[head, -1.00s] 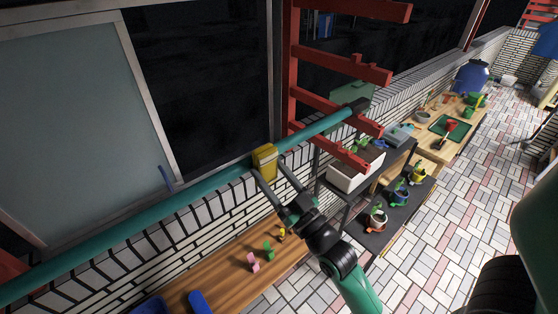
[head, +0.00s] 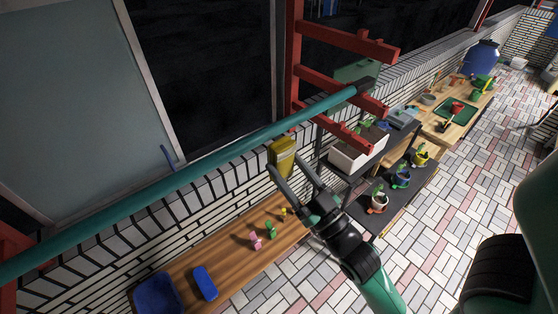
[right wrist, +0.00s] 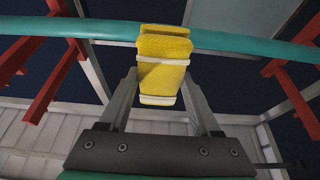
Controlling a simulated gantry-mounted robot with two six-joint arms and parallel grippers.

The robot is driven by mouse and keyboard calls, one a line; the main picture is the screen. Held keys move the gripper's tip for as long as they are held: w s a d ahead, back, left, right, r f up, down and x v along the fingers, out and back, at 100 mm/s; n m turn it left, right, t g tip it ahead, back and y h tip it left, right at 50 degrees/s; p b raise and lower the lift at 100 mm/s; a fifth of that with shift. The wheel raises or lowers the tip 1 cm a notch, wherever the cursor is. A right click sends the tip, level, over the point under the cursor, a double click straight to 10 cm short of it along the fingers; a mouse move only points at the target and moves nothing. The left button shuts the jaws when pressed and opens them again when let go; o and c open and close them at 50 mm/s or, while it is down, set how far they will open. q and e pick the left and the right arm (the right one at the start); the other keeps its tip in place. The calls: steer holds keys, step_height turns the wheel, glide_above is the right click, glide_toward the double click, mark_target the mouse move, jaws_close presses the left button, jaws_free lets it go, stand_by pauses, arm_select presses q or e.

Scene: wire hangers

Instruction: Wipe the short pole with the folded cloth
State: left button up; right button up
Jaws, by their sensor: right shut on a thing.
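A long teal pole (head: 215,158) runs along above the white brick wall, from the lower left to a dark end fitting by the red bracket. My right gripper (head: 285,165) is shut on the folded yellow cloth (head: 282,152) and holds it upright. In the head view the cloth is just below the pole, with a small gap between them. In the right wrist view the cloth (right wrist: 163,60) stands between the fingers, and its top overlaps the pole (right wrist: 235,42); contact cannot be told there. My left gripper is not in view.
Red brackets (head: 345,38) stand out from the wall near the pole's right end. A dark shelf (head: 375,217) with potted plants stands to the right. The tiled floor is open.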

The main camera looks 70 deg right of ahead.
steer(key=shift+s+a, duration=0.1)
steer(key=shift+s, duration=0.05)
steer(key=shift+s+a+p, duration=0.3)
steer(key=shift+s+a, duration=0.1)
steer(key=shift+s, duration=0.25)
steer(key=shift+s+a+r+p, duration=0.15)
steer(key=shift+s+p, duration=0.2)
steer(key=shift+p, duration=0.05)
steer(key=shift+s+a, duration=0.15)
steer(key=shift+s, duration=0.1)
